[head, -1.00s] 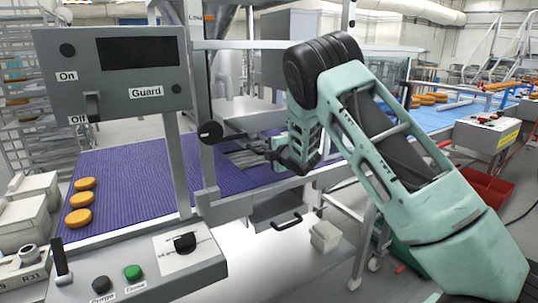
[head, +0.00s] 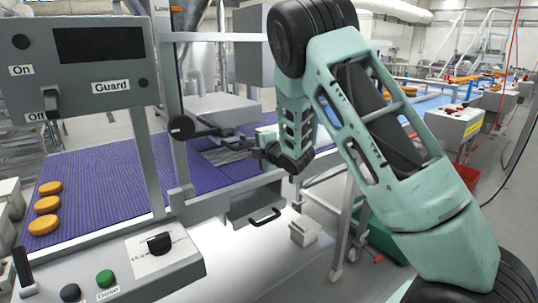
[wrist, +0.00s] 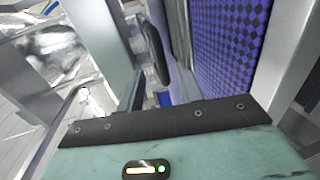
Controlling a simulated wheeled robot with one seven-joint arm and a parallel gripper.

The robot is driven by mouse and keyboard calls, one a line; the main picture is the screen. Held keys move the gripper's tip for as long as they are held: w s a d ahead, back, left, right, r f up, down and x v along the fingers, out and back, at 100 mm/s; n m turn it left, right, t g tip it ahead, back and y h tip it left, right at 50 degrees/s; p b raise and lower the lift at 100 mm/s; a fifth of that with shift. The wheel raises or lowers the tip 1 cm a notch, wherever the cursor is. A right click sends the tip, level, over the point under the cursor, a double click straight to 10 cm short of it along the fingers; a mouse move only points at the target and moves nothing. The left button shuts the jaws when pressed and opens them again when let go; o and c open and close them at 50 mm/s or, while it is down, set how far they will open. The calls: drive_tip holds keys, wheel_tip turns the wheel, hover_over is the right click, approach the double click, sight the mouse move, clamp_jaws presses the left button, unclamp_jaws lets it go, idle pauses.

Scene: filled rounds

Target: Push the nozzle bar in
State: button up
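A dark bar with a round black end (head: 182,127) sticks out at the metal post above the purple belt; I take it to be the nozzle bar, though no label confirms this. My gripper (head: 252,147) is just right of it, over the far side of the belt. Its dark fingers overlap the bar's right end in the head view, so I cannot tell contact or opening. In the wrist view a black elongated handle-like part (wrist: 155,53) stands beside the metal post, ahead of my gripper's dark edge.
The purple belt (head: 100,185) carries several orange rounds (head: 45,206) at left. A control panel (head: 90,60) and button console (head: 130,268) stand in front. A drawer with a black handle (head: 265,216) is below my gripper. A white box (head: 304,231) sits lower right.

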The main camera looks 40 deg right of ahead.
drive_tip(key=b+v, duration=0.1)
drive_tip(key=v, duration=0.8)
drive_tip(key=shift+s, duration=0.25)
